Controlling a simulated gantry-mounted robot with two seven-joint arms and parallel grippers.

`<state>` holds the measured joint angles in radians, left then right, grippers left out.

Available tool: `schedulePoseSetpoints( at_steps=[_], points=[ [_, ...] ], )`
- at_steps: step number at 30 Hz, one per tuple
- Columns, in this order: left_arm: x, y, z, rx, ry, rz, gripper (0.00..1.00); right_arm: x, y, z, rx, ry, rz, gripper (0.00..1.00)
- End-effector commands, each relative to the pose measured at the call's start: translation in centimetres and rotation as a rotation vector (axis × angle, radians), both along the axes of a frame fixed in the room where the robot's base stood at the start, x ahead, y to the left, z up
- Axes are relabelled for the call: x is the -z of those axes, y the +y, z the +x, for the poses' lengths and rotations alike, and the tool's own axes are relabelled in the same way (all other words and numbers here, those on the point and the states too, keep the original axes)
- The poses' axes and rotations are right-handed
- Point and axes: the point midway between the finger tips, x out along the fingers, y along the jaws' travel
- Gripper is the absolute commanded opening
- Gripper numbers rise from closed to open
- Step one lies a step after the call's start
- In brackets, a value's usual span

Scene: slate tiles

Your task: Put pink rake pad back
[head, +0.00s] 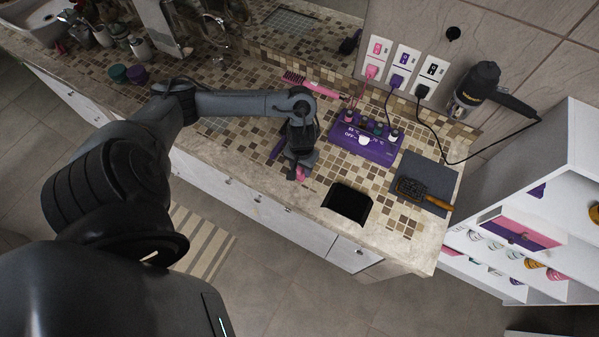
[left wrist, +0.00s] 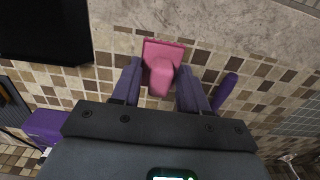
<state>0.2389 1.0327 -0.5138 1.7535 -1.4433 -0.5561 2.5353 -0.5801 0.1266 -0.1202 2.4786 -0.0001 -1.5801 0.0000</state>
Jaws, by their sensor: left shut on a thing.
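The pink pad (left wrist: 162,68) sits between the two purple fingers of my left gripper (left wrist: 160,85) in the left wrist view. It has a flat rectangular plate and a raised block, and the fingers are shut on the block. In the head view the left gripper (head: 301,168) points down low over the tiled counter near its front edge, with a bit of the pink pad (head: 302,173) showing below it. I cannot tell whether the pad touches the counter. A pink comb-like tool (head: 312,84) lies farther back on the counter. My right gripper is not in view.
A purple heater box (head: 372,151) with several bottles stands behind and right of the gripper. A black square opening (head: 348,204) is to the right. A brush (head: 424,194) lies on a grey mat (head: 431,168). A purple piece (left wrist: 225,91) lies beside the gripper.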

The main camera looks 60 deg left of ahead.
Motion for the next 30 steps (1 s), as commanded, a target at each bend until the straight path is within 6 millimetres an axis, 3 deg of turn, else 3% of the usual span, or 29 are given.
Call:
schedulePoseSetpoints(
  at_steps=[8, 18, 29, 30],
  points=[
    [0.9, 0.9, -0.2, -0.002, -0.001, 0.0, 0.15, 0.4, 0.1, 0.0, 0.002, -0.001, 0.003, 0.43],
    [4.4, 0.9, -0.2, -0.001, -0.001, 0.0, 0.15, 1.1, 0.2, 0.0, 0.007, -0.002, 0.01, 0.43],
    [4.6, 0.8, -0.2, -0.001, -0.001, 0.0, 0.15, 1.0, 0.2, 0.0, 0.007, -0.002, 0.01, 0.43],
    [4.7, 0.8, -0.2, -0.001, -0.001, 0.0, 0.45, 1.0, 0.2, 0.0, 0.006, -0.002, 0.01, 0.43]
  ],
)
